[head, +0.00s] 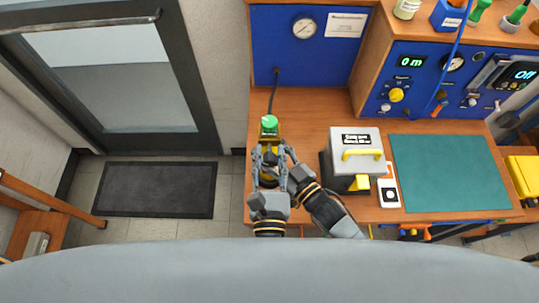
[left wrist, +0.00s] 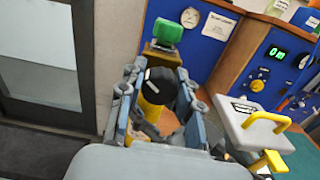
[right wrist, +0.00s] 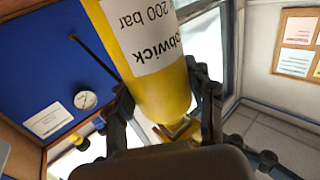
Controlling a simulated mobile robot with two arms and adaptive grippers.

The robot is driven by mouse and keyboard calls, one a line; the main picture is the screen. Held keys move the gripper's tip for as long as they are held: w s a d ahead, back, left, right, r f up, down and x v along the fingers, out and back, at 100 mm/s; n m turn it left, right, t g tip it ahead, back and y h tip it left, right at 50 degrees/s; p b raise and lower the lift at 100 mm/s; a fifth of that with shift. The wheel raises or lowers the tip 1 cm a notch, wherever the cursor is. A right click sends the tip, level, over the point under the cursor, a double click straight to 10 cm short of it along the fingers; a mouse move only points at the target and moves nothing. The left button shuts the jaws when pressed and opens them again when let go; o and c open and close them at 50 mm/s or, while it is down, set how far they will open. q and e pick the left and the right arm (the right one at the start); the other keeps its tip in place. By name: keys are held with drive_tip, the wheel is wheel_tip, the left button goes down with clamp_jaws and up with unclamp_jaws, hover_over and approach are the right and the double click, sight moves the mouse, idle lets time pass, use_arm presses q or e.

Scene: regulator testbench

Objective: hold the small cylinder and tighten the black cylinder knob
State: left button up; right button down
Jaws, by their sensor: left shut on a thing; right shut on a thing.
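The small yellow cylinder (right wrist: 150,65), with a white label reading "200 bar", fills the middle of the right wrist view. My right gripper (right wrist: 165,92) is shut on its body, one finger on each side. In the left wrist view the black knob (left wrist: 160,84) sits at the end of the yellow body (left wrist: 151,112). My left gripper (left wrist: 158,76) is shut with its fingers on both sides of this knob. In the head view my left gripper (head: 268,157) and the right one crowd together at the bench's left end and mostly hide the cylinder.
A green-topped fitting (head: 269,122) with a black hose stands just beyond the grippers. A grey box with a yellow handle (head: 362,154) is close on the right. A green mat (head: 450,172) lies clear farther right. The bench's left edge is near.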

use_arm(q)
drive_tip(key=shift+m, duration=0.3)
drive_tip(key=m, duration=0.6)
drive_tip(key=shift+m, duration=0.3)
drive_tip(key=m, duration=0.6)
drive_tip(key=shift+m, duration=0.3)
drive_tip(key=o, duration=1.2)
drive_tip(key=shift+s, duration=3.75)
